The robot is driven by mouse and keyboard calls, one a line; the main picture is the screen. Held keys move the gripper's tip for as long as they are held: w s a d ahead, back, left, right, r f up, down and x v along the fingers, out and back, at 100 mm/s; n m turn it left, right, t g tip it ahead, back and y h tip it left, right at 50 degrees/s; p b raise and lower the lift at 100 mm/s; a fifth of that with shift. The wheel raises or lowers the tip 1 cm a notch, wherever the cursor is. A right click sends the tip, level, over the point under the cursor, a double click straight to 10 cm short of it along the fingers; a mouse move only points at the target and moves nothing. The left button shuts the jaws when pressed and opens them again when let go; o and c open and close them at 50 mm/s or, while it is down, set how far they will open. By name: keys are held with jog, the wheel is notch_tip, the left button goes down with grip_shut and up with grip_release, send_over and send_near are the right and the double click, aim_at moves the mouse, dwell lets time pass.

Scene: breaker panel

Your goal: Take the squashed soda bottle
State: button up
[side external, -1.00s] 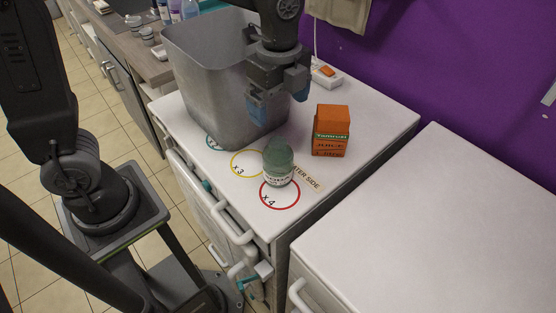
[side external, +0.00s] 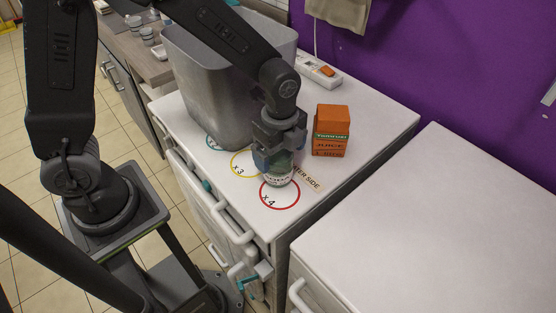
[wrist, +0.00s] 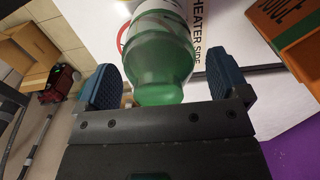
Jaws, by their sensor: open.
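The squashed soda bottle (side external: 279,178) is green with a white label and stands on the white counter at the edge of the red "x 4" ring. My gripper (side external: 279,158) is over it from above and hides its upper part in the side view. In the wrist view the green bottle (wrist: 162,55) lies between the two blue finger pads of my gripper (wrist: 168,84). The pads are apart, with a visible gap on each side of the bottle.
An orange juice carton (side external: 331,132) stands to the right of the bottle. A grey bin (side external: 205,95) stands behind and left. A power strip (side external: 318,71) lies near the purple wall. The counter (side external: 350,95) is clear at the right.

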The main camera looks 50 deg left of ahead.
jog(key=shift+f, duration=0.45)
jog(key=c, duration=1)
jog(key=shift+r, duration=0.1)
